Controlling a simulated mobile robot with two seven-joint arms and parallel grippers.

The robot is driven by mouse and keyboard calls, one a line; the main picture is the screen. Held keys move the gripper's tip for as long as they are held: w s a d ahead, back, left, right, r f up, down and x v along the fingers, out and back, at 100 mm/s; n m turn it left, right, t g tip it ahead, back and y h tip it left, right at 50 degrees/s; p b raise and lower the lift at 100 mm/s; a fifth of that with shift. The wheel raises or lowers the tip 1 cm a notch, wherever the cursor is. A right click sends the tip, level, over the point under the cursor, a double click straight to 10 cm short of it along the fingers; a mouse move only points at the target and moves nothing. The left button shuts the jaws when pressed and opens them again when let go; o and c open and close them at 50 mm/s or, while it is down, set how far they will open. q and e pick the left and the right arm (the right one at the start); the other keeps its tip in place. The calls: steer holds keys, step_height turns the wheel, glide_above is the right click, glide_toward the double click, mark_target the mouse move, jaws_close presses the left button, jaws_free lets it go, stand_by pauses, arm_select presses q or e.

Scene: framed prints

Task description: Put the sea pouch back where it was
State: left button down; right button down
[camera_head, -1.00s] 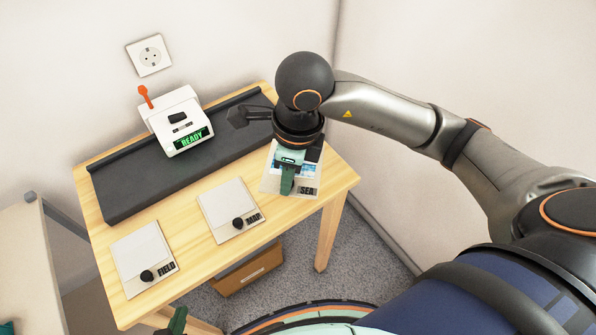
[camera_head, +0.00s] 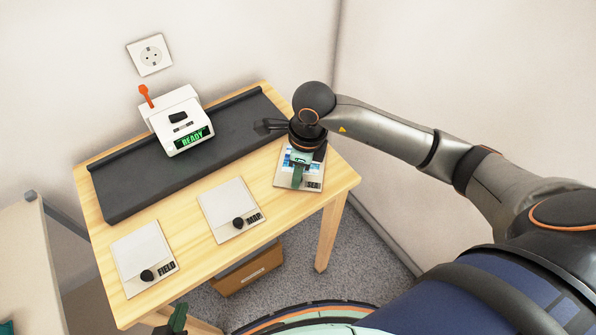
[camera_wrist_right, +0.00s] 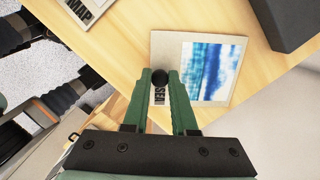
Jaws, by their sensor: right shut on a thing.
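The sea pouch (camera_head: 313,182) is a pale flat card with a blue-and-white sea picture and a black knob, at the right end of the wooden table (camera_head: 262,228). The right wrist view shows its picture (camera_wrist_right: 208,72) and the SEA label beside the knob (camera_wrist_right: 160,78). My right gripper (camera_wrist_right: 160,84) has its green fingers shut on that knob. The pouch looks level, on or just above the tabletop; I cannot tell if it touches. My left gripper (camera_head: 178,319) shows only a green part at the bottom edge of the head view.
The MAP pouch (camera_head: 222,203) and FIELD pouch (camera_head: 138,252) lie along the table's front. A dark tray (camera_head: 118,198) runs along the back, carrying a white device (camera_head: 175,115) with a green READY display and orange lever. A brown box (camera_head: 245,278) stands below.

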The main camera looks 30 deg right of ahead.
steer(key=c, duration=0.7)
jaws_free()
steer(key=r, duration=0.8)
steer(key=s+d+r, duration=0.1)
steer(key=r, duration=0.3)
